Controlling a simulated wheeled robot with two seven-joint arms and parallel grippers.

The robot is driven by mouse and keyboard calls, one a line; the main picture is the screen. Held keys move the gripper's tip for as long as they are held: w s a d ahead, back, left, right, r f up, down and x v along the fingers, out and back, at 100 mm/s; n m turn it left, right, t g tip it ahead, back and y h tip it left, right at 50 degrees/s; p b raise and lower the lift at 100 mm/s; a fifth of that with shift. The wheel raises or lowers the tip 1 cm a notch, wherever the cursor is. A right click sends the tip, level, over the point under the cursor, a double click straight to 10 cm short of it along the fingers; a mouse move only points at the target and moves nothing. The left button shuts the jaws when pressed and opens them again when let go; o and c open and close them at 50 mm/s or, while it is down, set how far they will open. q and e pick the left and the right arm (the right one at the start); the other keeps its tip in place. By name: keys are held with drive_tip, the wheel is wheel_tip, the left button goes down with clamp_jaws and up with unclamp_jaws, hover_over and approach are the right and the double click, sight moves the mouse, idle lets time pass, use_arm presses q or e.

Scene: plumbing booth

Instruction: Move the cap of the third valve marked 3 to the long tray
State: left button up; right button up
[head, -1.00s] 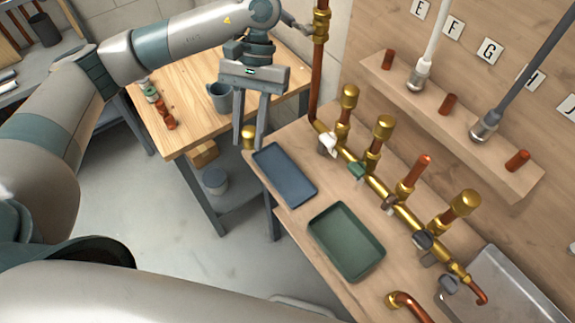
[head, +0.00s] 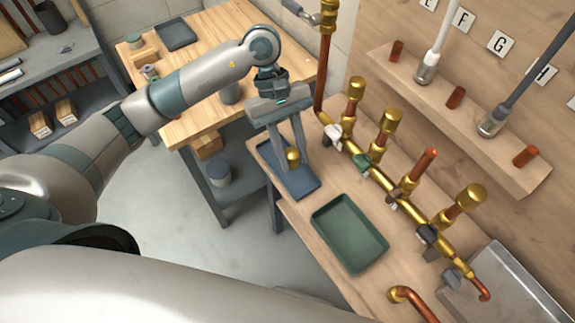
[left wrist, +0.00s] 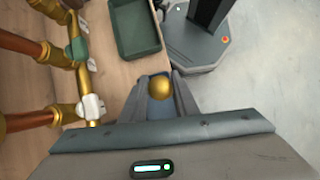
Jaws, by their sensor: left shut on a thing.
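My left gripper (head: 291,166) is shut on a round brass cap (head: 293,155), held between its fingertips. In the head view the cap appears over the long, narrow blue tray (head: 305,187); whether it touches the tray is unclear. In the left wrist view the same cap (left wrist: 159,88) sits between the fingers, and the gripper covers much of what lies below. The third valve post (head: 416,172) on the brass pipe shows a bare copper end. The other posts carry brass caps. My right gripper is out of view.
A wider green tray (head: 349,234) stands beside the blue one, nearer the front. The brass pipe (head: 378,178) with its handles runs along the bench's right. A metal basin (head: 510,290) is at lower right. A wooden table (head: 190,60) stands behind at left.

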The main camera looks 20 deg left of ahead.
use_arm(q)
drive_tip(key=d+n+t, duration=0.7)
drive_tip(key=d+n, duration=0.1)
drive_tip(key=n, duration=0.7)
drive_tip(key=shift+r+n+t+b, duration=0.3)
drive_tip(key=shift+n+t, duration=0.1)
drive_tip(key=shift+w, duration=0.15)
drive_tip(key=w+a+f+p, duration=0.1)
drive_tip(key=a+f, duration=0.1)
drive_tip(key=a, duration=0.1)
drive_tip(key=w+a+f+p, duration=0.1)
drive_tip(key=w+a+f, duration=0.1)
drive_tip(key=a, duration=0.2)
drive_tip(key=w+a+f+p, duration=0.1)
drive_tip(key=a+f, duration=0.2)
drive_tip(key=shift+w+a, duration=0.3)
drive_tip(key=shift+f, duration=0.1)
